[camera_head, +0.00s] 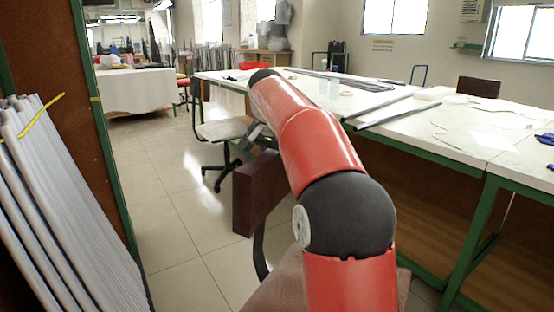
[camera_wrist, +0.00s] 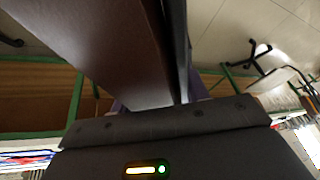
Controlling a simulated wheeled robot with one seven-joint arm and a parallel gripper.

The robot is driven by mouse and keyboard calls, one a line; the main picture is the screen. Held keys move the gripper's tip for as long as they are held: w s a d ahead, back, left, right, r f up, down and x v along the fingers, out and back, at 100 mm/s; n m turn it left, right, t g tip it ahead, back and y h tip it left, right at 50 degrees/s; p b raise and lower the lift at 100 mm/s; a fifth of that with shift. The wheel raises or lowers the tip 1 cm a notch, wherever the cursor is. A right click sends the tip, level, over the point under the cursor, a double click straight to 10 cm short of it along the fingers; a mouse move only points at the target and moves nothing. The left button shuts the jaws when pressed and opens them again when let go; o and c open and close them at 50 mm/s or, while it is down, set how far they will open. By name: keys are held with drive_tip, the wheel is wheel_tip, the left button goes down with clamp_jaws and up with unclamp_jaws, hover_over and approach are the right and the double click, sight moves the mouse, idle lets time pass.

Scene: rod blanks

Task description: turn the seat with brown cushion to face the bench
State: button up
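The seat with brown cushion stands in front of me, partly hidden by my red arm. Its brown backrest (camera_head: 254,192) shows left of the arm, above a curved dark support; part of its brown cushion (camera_head: 278,290) shows at the bottom. My gripper (camera_head: 262,142) is at the top of the backrest, mostly hidden by my arm. In the wrist view a large brown panel of the seat (camera_wrist: 105,50) reaches down to my gripper (camera_wrist: 183,106). The fingers cannot be made out, nor whether they grip. The long white-topped bench (camera_head: 395,103) with green legs runs along the right.
A pale swivel chair (camera_head: 222,130) stands beyond the backrest, near the bench. A rack of grey rods (camera_head: 60,215) leans at the left by a brown panel with a green edge. Tiled floor (camera_head: 180,225) is open between rack and seat. Dark rods lie on the bench.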

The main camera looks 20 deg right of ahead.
sight(269, 188)
drive_tip(key=c, duration=0.7)
drive_tip(key=s+a+n+b, duration=0.1)
drive_tip(key=s+n, duration=0.1)
drive_tip(key=s, duration=0.1)
drive_tip(key=s+a+n+y+b, duration=0.1)
drive_tip(key=s+a+n, duration=0.1)
drive_tip(key=s, duration=0.1)
drive_tip(key=s+a+n+t+y+b, duration=0.1)
drive_tip(key=s+a+n, duration=0.1)
drive_tip(key=shift+s+a+f, duration=0.1)
drive_tip(key=shift+s, duration=0.3)
drive_tip(key=shift+s+a+n+y+b, duration=0.1)
drive_tip(key=shift+s+n+y+b, duration=0.25)
drive_tip(key=shift+s+n, duration=0.95)
drive_tip(key=shift+s+d+n+y+b, duration=0.15)
drive_tip(key=shift+s+n+y, duration=0.45)
drive_tip(key=shift+s, duration=1.2)
drive_tip(key=shift+s+a+n+y+b, duration=0.15)
drive_tip(key=shift+s+n+y+b, duration=0.2)
drive_tip(key=shift+s+n, duration=1)
drive_tip(key=shift+o, duration=0.3)
drive_tip(key=shift+s+m, duration=0.2)
drive_tip(key=shift+m, duration=0.05)
drive_tip(key=shift+c, duration=0.2)
drive_tip(key=o, duration=1.4)
